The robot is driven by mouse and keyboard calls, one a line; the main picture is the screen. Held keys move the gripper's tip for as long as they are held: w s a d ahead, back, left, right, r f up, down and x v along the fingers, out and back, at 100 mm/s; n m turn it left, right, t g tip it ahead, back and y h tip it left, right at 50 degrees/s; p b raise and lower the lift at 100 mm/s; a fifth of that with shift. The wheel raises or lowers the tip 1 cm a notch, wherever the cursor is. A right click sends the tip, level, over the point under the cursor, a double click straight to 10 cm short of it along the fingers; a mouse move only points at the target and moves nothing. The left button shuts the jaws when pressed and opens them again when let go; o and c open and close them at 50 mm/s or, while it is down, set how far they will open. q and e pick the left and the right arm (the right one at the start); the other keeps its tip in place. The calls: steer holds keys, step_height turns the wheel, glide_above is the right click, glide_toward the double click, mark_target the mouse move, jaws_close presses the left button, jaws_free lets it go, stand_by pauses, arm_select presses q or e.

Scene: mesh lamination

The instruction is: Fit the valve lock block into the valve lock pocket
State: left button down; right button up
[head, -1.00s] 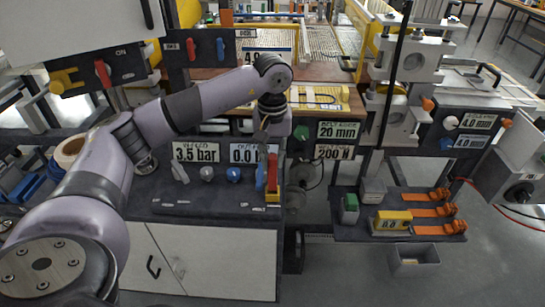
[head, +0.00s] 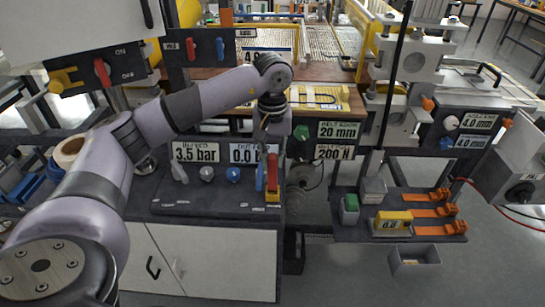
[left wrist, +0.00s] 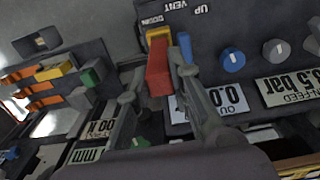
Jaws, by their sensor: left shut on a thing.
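A red block, which I take to be the valve lock block (head: 272,168), stands upright at the right end of the dark control panel. My left gripper (head: 268,150) comes down on it from above. In the left wrist view the red block (left wrist: 158,70) sits between the two fingers, and the left gripper (left wrist: 162,68) is shut on it. The block's far end meets a yellow piece (left wrist: 159,35), likely the valve lock pocket, by the "VENT" and "DOWN" labels. The yellow piece also shows low in the head view (head: 273,197). I cannot tell how deep the block sits.
A blue lever (head: 260,174) stands close to the left of the red block. Knobs (head: 233,174) and display signs (head: 195,152) line the panel. To the right, a shelf (head: 345,233) carries green, grey and yellow blocks and orange fixtures. A grey bin (head: 413,268) is below it.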

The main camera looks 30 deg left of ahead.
mark_target(272, 167)
arm_select(q)
steer(key=shift+f+b, duration=1.45)
steer(key=shift+f, duration=0.35)
steer(key=c, duration=1.4)
jaws_free()
steer(key=shift+r, duration=0.1)
steer(key=shift+o, duration=0.2)
step_height(272, 167, up, 12)
